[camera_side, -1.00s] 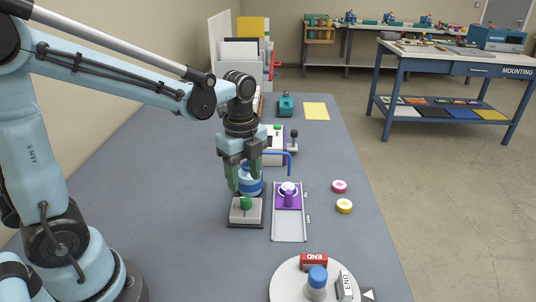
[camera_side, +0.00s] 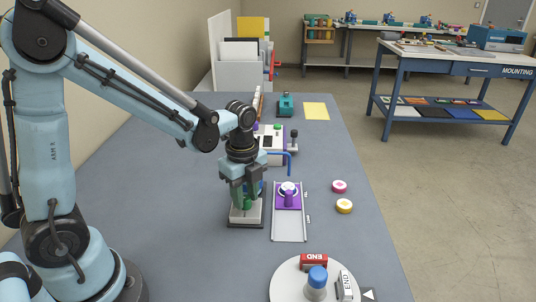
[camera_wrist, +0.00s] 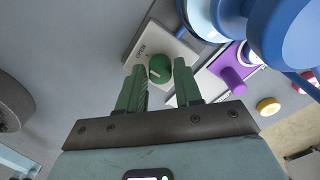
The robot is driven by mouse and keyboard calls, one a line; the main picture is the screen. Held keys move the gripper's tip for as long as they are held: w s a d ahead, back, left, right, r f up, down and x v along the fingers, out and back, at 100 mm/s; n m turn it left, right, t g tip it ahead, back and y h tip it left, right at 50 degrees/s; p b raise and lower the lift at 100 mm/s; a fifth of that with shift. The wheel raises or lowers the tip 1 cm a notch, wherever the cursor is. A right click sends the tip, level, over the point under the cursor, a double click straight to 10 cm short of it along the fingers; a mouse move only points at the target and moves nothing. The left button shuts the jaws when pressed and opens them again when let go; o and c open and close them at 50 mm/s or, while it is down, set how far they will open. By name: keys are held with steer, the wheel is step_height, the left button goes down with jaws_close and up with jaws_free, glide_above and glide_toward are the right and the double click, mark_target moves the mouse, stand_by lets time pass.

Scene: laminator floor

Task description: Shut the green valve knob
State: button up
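The green valve knob (camera_wrist: 160,68) stands on a pale square plate (camera_wrist: 182,49) marked OPEN, with a white line on the knob's top. In the side view the plate (camera_side: 240,218) sits on the table and the knob is mostly hidden behind my fingers. My gripper (camera_wrist: 160,75) points down over the knob (camera_side: 246,203), its green fingers apart, one on each side in the wrist view.
A purple slide with a purple peg (camera_side: 289,198) on a silver rail (camera_side: 290,228) lies close on the right. Pink (camera_side: 339,186) and yellow (camera_side: 344,206) discs lie further right. A turntable (camera_side: 291,283) stands in front.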

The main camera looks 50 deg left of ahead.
jaws_close()
steer(key=shift+n, duration=0.4)
steer(key=n, duration=0.3)
steer(key=shift+n, duration=0.4)
steer(key=n, duration=0.8)
steer(key=shift+n, duration=0.4)
steer(key=n, duration=0.4)
steer(key=shift+n, duration=0.4)
